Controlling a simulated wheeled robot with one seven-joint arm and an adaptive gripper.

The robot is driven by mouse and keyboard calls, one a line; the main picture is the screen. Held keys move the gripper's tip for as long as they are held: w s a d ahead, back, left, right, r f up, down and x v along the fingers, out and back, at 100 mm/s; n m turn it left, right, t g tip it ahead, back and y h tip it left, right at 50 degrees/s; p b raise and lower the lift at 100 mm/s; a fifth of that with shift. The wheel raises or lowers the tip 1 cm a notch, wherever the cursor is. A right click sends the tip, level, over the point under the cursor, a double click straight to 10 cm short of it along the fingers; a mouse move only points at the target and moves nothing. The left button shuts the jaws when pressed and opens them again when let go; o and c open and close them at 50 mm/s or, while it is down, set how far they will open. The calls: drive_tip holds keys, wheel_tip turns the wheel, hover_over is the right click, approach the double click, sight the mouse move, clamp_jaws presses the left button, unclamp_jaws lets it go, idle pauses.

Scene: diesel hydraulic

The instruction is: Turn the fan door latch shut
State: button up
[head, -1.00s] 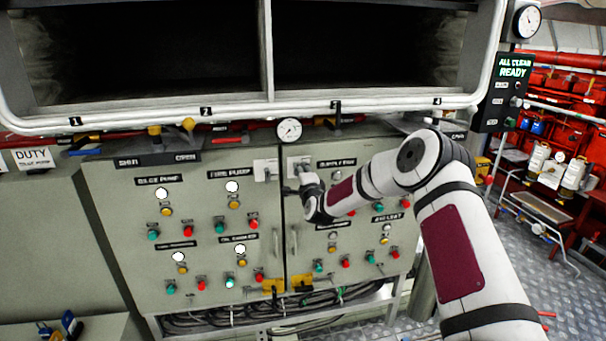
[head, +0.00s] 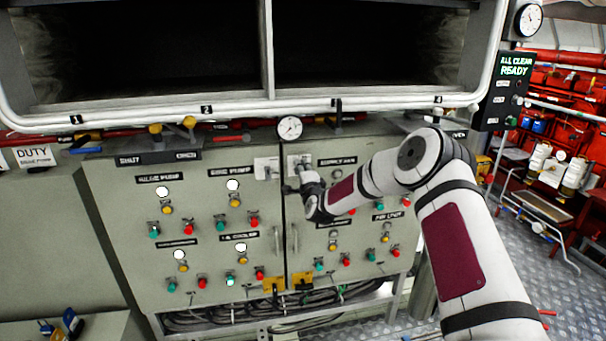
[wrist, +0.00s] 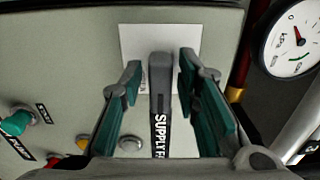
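The fan door latch is a dark grey bar handle (wrist: 161,85) on a white square plate (wrist: 133,38) in the wrist view. In the head view its plate (head: 303,160) is at the top left corner of the right cabinet door, and my gripper hides most of the handle. My gripper (wrist: 161,62) is open, with one green-padded finger on each side of the handle. Narrow gaps show between the handle and both fingers. In the head view my gripper (head: 293,189) is at the latch. A black label reading "SUPPLY F" (wrist: 160,132) shows below the handle in the wrist view.
A second latch plate (head: 265,168) sits on the left door. A pressure gauge (head: 289,128) is just above the doors, beside red pipework. Coloured buttons and lamps cover both doors. Vertical door handles (head: 294,238) stand out below the latches.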

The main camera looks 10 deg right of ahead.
drive_tip(key=shift+w+b, duration=0.8)
drive_tip(key=shift+w, duration=0.15)
drive_tip(key=shift+w+r+b, duration=0.25)
drive_tip(key=shift+w+b, duration=0.05)
drive_tip(key=shift+b, duration=0.15)
drive_tip(key=o, duration=0.5)
drive_tip(key=shift+w+f, duration=0.2)
drive_tip(key=shift+w, duration=0.35)
drive_tip(key=c, duration=0.4)
drive_tip(key=shift+s+p, duration=0.35)
drive_tip(key=shift+s, duration=0.3)
drive_tip(key=shift+c, duration=0.5)
drive_tip(key=shift+s+p, duration=0.75)
drive_tip(key=shift+s, duration=0.45)
drive_tip(key=shift+f, duration=0.1)
